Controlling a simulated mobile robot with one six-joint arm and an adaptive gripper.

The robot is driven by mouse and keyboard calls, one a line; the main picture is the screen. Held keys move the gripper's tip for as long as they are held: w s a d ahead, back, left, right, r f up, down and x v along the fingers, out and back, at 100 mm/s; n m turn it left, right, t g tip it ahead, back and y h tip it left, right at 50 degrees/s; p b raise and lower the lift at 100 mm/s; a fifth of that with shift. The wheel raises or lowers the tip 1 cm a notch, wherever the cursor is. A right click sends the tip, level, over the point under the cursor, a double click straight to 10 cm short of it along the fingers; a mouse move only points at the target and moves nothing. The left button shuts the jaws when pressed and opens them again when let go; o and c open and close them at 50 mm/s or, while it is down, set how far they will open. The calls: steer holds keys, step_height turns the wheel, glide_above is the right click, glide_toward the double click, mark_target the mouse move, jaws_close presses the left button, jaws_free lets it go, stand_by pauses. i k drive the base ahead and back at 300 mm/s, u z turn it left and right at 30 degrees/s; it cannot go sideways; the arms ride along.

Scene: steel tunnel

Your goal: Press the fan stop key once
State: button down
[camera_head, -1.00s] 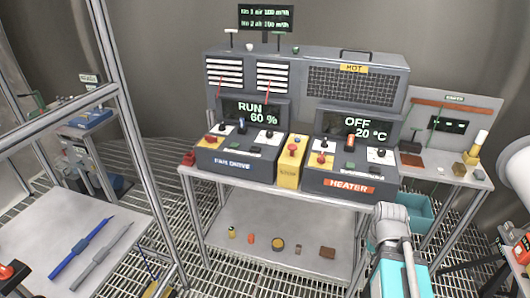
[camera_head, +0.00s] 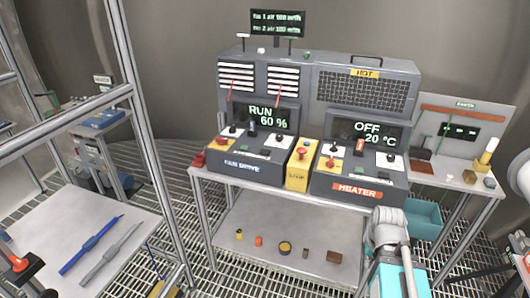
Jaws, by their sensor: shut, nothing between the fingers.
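The fan drive console (camera_head: 247,167) stands on the left of the middle table, with a blue label on its front. Its display (camera_head: 262,117) reads RUN 60 %. Its sloped top carries a small red part on a yellow patch (camera_head: 222,144), black knobs on white patches and a blue upright part (camera_head: 252,130). Which of these is the fan stop key is too small to tell. A yellow box with a red button (camera_head: 302,152) stands to its right. My gripper is not in view; a white and teal part of my arm shows at the bottom right, apart from the console.
The heater console (camera_head: 357,189) stands right of the yellow box; its display reads OFF 20 °C. A vented unit marked HOT (camera_head: 363,72) stands behind. A metal frame post (camera_head: 150,150) rises at left. A side table (camera_head: 80,250) holds a blue tool and a grey tool.

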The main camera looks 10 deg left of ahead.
mark_target(265, 151)
steer(key=u, duration=0.05)
steer(key=i, duration=0.9)
steer(key=z, duration=0.05)
